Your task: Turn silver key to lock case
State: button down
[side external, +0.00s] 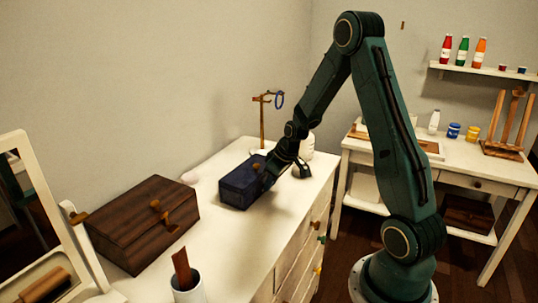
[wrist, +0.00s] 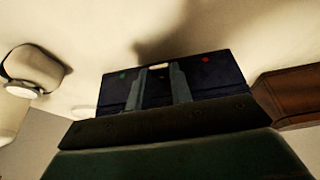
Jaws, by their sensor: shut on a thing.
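The dark blue case (side external: 238,185) stands on the white dresser top, its lid down. In the wrist view the case (wrist: 213,72) fills the middle, with a red dot at one side and a green dot at the other. My gripper (side external: 266,181) is at the case's right-hand face. In the wrist view its two fingers (wrist: 160,82) stand close together against that face, between the dots. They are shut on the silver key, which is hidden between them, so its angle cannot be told. A small pale piece (wrist: 157,66) shows just past the fingertips.
A brown wooden box (side external: 143,215) with brass fittings lies left of the case. A mirror (side external: 50,230) and a cup (side external: 188,287) are nearer the camera.

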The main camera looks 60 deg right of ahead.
jog(key=c, duration=1.2)
grip_release()
jog(key=shift+c, duration=0.2)
jog(key=shift+r, duration=0.15)
jog(key=v, duration=1.3)
jog(key=shift+s+r, duration=0.2)
jog(key=shift+r, duration=0.1)
jog(key=s+a+r, duration=0.3)
jog(key=a+r, duration=0.1)
jog(key=a, duration=0.3)
jog(key=s+a+r, duration=0.2)
jog(key=a+r, duration=0.1)
jog(key=a, duration=0.4)
jog(key=s+a+r+t, duration=0.1)
jog(key=s+a+r, duration=0.1)
jog(key=s+a, duration=0.5)
jog(key=s, duration=0.4)
jog(key=shift+a, duration=0.4)
